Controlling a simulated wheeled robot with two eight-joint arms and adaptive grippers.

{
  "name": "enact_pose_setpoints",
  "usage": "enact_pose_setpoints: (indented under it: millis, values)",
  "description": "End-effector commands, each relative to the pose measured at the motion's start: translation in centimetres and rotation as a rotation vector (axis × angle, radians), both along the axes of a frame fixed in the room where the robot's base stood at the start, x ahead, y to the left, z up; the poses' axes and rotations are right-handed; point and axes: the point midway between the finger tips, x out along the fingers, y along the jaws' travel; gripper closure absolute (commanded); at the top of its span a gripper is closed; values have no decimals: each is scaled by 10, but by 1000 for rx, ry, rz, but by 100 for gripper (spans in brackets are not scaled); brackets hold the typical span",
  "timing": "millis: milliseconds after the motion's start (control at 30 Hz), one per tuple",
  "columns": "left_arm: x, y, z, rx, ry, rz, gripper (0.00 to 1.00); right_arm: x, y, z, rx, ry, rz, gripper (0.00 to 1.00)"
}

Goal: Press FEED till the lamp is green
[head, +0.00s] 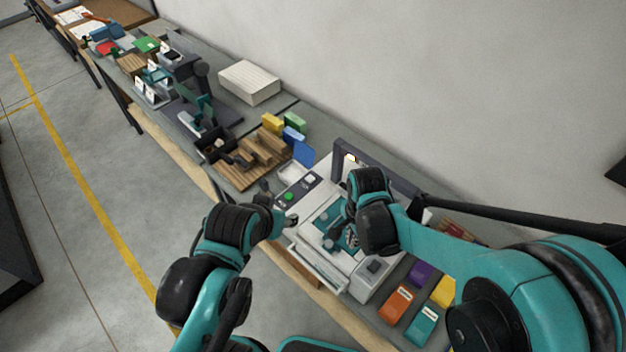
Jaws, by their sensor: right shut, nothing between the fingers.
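A white printing machine (347,284) stands on the bench in front of me, with a teal bed under a dark upright frame (407,187). Its control strip carries a green round button (288,197) and a pale button (310,179). I cannot read which is FEED. A small pale-yellow lit spot (350,157) on the frame may be the lamp; it does not look green. My right gripper (346,239) is shut and empty above the teal bed, right of the buttons.
Orange (395,306), teal (422,325), purple and yellow boxes lie right of the machine. A wooden tray (238,182) with blocks stands to its left. A white box (249,82) sits farther back by the wall.

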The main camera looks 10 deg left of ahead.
Motion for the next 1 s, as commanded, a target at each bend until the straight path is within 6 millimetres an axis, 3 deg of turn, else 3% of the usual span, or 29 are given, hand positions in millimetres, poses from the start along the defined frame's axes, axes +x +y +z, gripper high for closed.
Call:
enact_pose_setpoints:
  millis: [433,467,633,1000]
  values:
    - [0,0,0,0,0,0,50,0,0,0,0,0,0,100]
    - [0,0,0,0,0,0,53,0,0,0,0,0,0,100]
    - [0,0,0,0,0,0,98,0,0,0,0,0,0,100]
    - [0,0,0,0,0,0,100,0,0,0,0,0,0,100]
